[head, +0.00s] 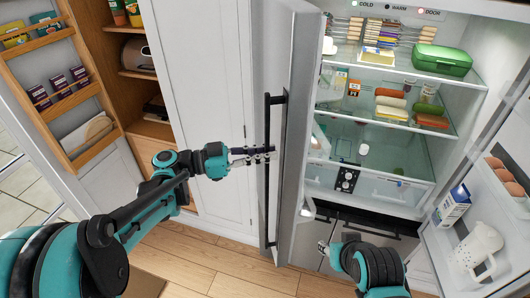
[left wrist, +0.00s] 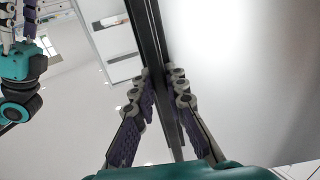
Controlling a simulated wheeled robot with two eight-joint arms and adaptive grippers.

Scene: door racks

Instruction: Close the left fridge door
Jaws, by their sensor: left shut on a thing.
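The left fridge door (head: 302,110) stands open, swung out toward me and seen nearly edge-on in the head view. Its long black vertical handle (head: 267,205) is on the outer face. My left gripper (head: 266,152) reaches in from the left and is shut on the handle. In the left wrist view the purple-padded fingers (left wrist: 163,84) sit on either side of the dark handle bar (left wrist: 150,40). My right gripper (head: 324,248) is low in front of the fridge, small and partly hidden by its own arm, so its jaws are unclear.
The fridge interior (head: 375,140) holds a green box (head: 441,60) and other food on glass shelves. The right fridge door (head: 490,215) is also open, with eggs, a carton and a white jug. A white cabinet (head: 200,90) and an open pantry rack (head: 65,95) stand left. Wooden floor (head: 215,260) lies below.

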